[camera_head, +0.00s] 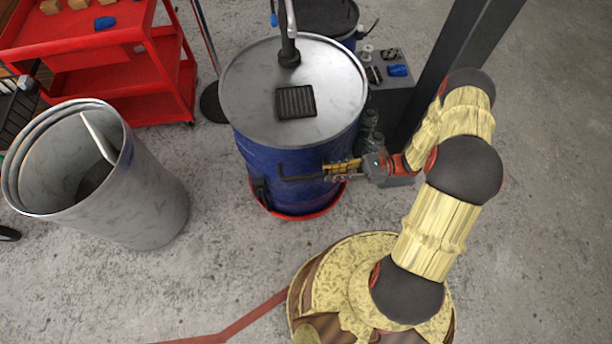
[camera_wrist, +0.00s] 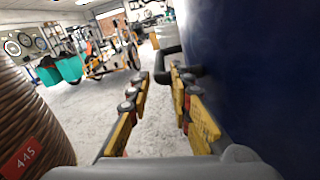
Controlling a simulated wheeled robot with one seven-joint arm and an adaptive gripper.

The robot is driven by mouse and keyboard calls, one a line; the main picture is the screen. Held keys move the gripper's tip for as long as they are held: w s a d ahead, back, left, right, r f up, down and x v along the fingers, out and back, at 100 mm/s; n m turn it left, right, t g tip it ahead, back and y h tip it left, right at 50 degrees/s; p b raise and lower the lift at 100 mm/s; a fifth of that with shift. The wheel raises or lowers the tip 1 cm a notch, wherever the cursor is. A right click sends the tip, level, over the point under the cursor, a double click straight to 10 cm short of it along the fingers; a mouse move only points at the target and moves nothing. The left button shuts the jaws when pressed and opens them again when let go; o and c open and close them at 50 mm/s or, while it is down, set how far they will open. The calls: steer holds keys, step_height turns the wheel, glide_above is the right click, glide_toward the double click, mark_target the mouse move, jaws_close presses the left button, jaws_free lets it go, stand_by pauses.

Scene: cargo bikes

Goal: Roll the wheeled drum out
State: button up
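The drum is blue with a grey metal lid; its blue side (camera_head: 265,160) stands upright in a red base ring (camera_head: 300,214) in the head view. Its wheels are not visible. My gripper (camera_head: 328,172) is beside the drum's front right side, pointing left. In the wrist view the drum's dark blue wall (camera_wrist: 235,70) fills the right. A dark bent handle (camera_wrist: 158,64) shows at the tips of my gripper (camera_wrist: 160,74). The two yellow fingers are apart with a gap between them. I cannot tell whether the handle lies between the tips or just beyond them.
A grey open bin (camera_head: 150,200) stands left of the drum. A red cart (camera_head: 120,70) is at the back left. A dark post (camera_head: 450,60) and a small grey stand (camera_head: 392,100) are right of the drum. The concrete floor at front left is mostly clear.

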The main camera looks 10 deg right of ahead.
mark_target(306, 176)
steer(key=a+b, duration=0.2)
steer(key=a, duration=0.7)
steer(key=shift+w, duration=0.15)
jaws_close()
stand_by(0.5)
